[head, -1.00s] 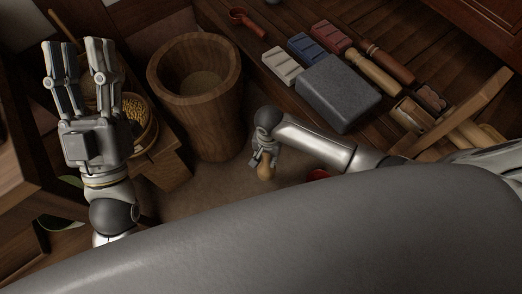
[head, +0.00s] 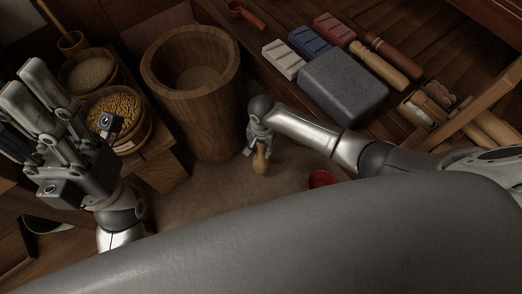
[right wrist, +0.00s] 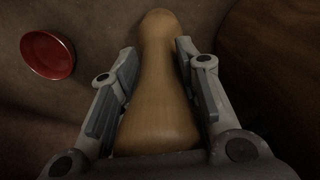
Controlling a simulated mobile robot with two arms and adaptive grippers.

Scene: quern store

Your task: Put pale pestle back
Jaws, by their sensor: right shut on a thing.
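My right gripper (head: 257,148) is shut on the pale pestle (head: 261,158), a tan wooden piece with a rounded end. In the right wrist view the pestle (right wrist: 160,85) lies lengthwise between the two fingers, its narrower neck at their tips and its rounded end beyond them. It hangs to the right of a tall wooden tub (head: 204,128), apart from it, over the brown floor. My left gripper (head: 45,105) is open and empty at the left, near the bowls. Its fingers point up and left in the head view.
A red bowl (head: 320,179) sits on the floor near my right arm; it also shows in the right wrist view (right wrist: 47,54). Bowls of yellow grain (head: 116,107) and pale grain (head: 88,72) stand left. A grey stone block (head: 343,86), coloured bars and wooden rollers (head: 374,66) line the shelf.

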